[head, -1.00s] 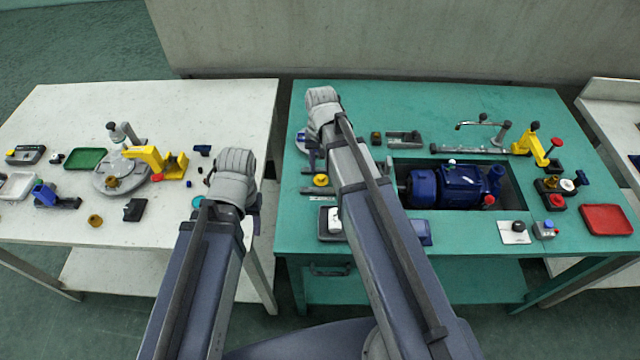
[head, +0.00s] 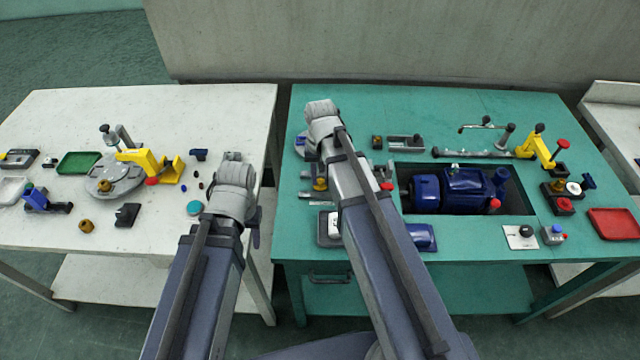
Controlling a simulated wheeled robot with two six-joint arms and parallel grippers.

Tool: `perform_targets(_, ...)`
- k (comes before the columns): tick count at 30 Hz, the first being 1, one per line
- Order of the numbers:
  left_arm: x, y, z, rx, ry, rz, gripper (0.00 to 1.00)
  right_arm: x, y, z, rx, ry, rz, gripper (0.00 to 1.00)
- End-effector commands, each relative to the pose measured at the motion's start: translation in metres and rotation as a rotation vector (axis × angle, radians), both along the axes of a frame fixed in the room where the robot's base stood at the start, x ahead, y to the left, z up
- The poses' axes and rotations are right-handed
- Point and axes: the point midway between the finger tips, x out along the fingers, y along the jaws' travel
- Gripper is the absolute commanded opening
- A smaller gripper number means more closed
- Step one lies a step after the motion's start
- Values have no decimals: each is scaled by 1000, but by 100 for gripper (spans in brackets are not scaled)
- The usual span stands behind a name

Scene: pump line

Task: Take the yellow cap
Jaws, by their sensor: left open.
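A small yellow piece (head: 320,184), which looks like the yellow cap, is on the green table just left of my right forearm. A small grey shape shows right above it, and I cannot tell what that is. My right gripper (head: 322,118) is over the green table. Its wrist and forearm hide its fingers, so its jaws and their distance from the cap are unclear. My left gripper (head: 235,190) is open over the right edge of the white table, apart from the yellow piece. Its fingertips are mostly hidden under the wrist.
A blue pump (head: 455,187) sits in a recess of the green table (head: 400,105). A yellow stand (head: 145,162) and a green tray (head: 80,162) are on the white table (head: 210,100). A red tray (head: 613,223) is at the right. A gap separates the tables.

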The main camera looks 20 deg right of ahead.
Motion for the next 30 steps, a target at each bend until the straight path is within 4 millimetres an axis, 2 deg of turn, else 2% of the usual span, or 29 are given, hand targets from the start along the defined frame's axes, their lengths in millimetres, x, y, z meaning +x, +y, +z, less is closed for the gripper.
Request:
perform_targets(1, 0, 0, 0, 0, 0, 0, 50, 0, 0, 0, 0, 0, 0, 21)
perform_targets(7, 0, 0, 0, 0, 0, 0, 50, 0, 0, 0, 0, 0, 0, 0)
perform_targets(30, 0, 0, 7, 0, 0, 0, 50, 0, 0, 8, 0, 0, 0, 0)
